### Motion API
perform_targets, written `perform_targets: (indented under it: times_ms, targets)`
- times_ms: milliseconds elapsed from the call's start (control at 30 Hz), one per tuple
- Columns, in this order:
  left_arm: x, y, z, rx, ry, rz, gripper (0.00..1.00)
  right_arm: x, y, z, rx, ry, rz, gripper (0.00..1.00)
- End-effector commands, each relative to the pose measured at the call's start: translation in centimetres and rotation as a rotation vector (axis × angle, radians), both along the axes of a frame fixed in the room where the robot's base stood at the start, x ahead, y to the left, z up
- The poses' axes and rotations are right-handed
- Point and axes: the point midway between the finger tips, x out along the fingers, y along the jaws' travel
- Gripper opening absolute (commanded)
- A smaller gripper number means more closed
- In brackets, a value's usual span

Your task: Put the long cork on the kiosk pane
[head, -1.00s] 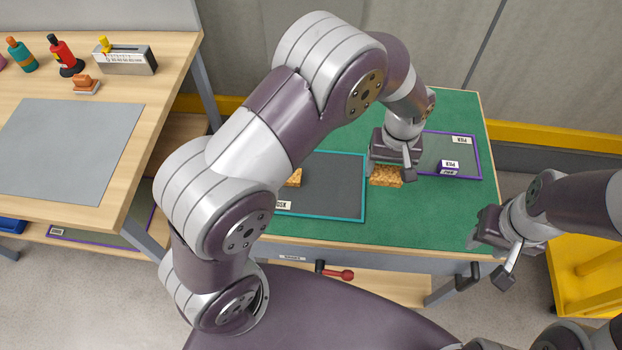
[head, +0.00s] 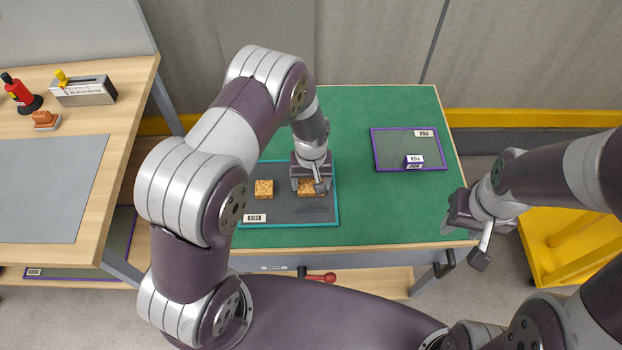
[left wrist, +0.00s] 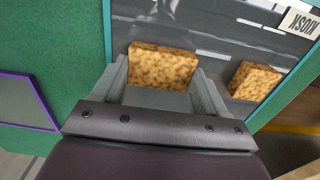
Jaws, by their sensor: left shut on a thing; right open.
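The kiosk pane (head: 290,215) is a grey panel with a teal frame and a KIOSK label, lying on the green bench top; it also fills the upper right of the left wrist view (left wrist: 225,50). My left gripper (head: 311,190) is shut on the long cork (head: 308,188), a brown speckled block, and holds it over the right part of the pane. The cork shows between the fingers in the left wrist view (left wrist: 162,68). I cannot tell whether it touches the pane. My right gripper (head: 468,228) is open and empty off the bench's right corner.
A shorter cork block (head: 264,189) sits on the pane's left part. A purple-framed pane (head: 395,150) with a small purple block (head: 414,161) lies at the right. A red-handled tool (head: 320,278) is at the bench front. Green surface between the panes is clear.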

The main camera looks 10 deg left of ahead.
Motion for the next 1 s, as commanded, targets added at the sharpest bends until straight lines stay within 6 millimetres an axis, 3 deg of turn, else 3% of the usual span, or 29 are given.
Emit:
perform_targets:
  times_ms: [200,233,300,667,1000]
  targets:
    - [0.0,0.0,-0.5,0.000,0.001,0.000,0.45,0.0,0.0,-0.4,0.000,0.000,0.000,0.43]
    - [0.0,0.0,-0.4,0.000,0.001,0.000,0.80,0.0,0.0,-0.3,0.000,0.000,0.000,0.43]
    - [0.0,0.0,-0.3,0.000,0.001,0.000,0.98,0.0,0.0,-0.2,0.000,0.000,0.000,0.43]
    - [0.1,0.0,0.6,0.000,-0.002,0.000,0.98,0.0,0.0,0.0,0.000,0.000,0.000,0.43]
    - [0.1,0.0,9.0,-0.001,-0.003,0.000,0.98,0.0,0.0,-1.0,0.000,0.000,0.000,0.43]
